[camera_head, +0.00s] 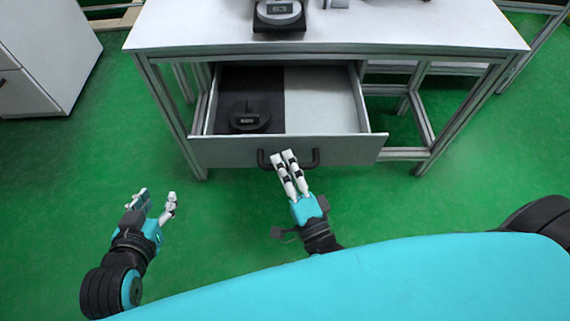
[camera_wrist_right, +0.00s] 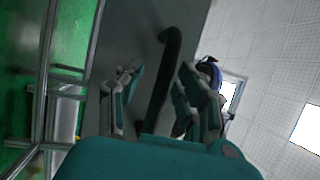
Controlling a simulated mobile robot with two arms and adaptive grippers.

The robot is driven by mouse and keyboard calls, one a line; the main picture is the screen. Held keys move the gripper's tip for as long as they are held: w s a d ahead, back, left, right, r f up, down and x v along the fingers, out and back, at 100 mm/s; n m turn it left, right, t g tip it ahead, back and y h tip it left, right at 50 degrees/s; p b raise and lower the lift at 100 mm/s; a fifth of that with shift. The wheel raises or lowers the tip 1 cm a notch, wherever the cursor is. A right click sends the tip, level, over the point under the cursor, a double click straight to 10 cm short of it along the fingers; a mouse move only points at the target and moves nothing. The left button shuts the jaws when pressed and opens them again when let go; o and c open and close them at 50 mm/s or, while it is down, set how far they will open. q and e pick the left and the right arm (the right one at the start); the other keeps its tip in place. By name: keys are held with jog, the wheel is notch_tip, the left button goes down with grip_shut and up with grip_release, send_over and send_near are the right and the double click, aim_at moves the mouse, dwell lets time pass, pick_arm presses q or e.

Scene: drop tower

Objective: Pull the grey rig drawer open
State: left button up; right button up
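The grey rig drawer (camera_head: 225,152) is pulled well out from under the white table in the head view, and its inside shows. Its dark bar handle (camera_head: 315,159) is on the drawer front; it also shows in the right wrist view (camera_wrist_right: 165,75). My right gripper (camera_head: 286,158) is at the left half of the handle. In the right wrist view its fingers (camera_wrist_right: 160,95) stand on either side of the handle, with gaps visible, so it looks open around it. My left gripper (camera_head: 157,197) is open and empty, left of the drawer and apart from it.
A dark round device (camera_head: 249,116) sits on a black mat in the drawer's left half; the right half is bare. The white table (camera_head: 400,25) carries a similar device (camera_head: 279,12). A white cabinet (camera_head: 50,50) stands at far left. Green floor (camera_head: 220,225) is clear around my grippers.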

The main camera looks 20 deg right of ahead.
jog(key=shift+r, duration=0.1)
jog(key=v, duration=1.2)
dwell(0.4)
